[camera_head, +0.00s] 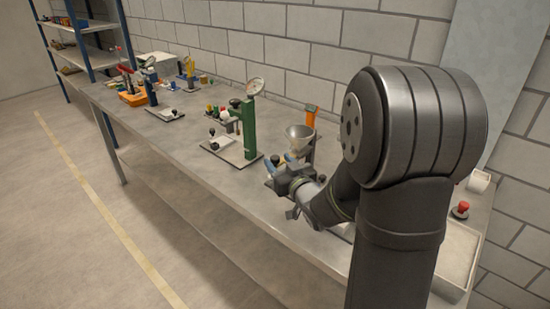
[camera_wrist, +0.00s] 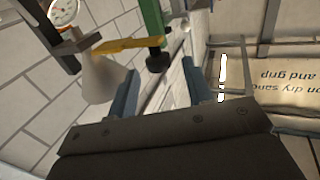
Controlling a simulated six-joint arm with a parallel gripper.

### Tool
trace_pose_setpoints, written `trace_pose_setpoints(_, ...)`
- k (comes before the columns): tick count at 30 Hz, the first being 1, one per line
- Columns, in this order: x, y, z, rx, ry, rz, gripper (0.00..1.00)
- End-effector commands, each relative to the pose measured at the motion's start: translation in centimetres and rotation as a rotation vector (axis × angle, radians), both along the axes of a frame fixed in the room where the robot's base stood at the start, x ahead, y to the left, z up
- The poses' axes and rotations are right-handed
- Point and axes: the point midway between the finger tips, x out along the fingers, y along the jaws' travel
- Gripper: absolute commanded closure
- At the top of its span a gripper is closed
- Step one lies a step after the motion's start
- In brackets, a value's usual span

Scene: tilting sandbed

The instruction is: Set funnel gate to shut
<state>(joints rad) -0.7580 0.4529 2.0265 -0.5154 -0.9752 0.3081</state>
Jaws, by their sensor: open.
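Other small stands and an orange tray (camera_head: 133,98) are farther along the bench (camera_head: 185,135). A sand tray (camera_head: 460,250) and a red knob (camera_head: 462,208) are at the right.

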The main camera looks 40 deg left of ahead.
Motion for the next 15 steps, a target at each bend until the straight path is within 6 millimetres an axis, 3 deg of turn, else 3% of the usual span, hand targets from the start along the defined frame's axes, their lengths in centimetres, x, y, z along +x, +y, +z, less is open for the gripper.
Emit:
trace_pose_setpoints(6,1.0,2.5,0.0,0.000,0.000,0.001,0.54)
trace_pose_setpoints(15,1.2,3.0,0.0,-0.001,0.000,0.000,0.54)
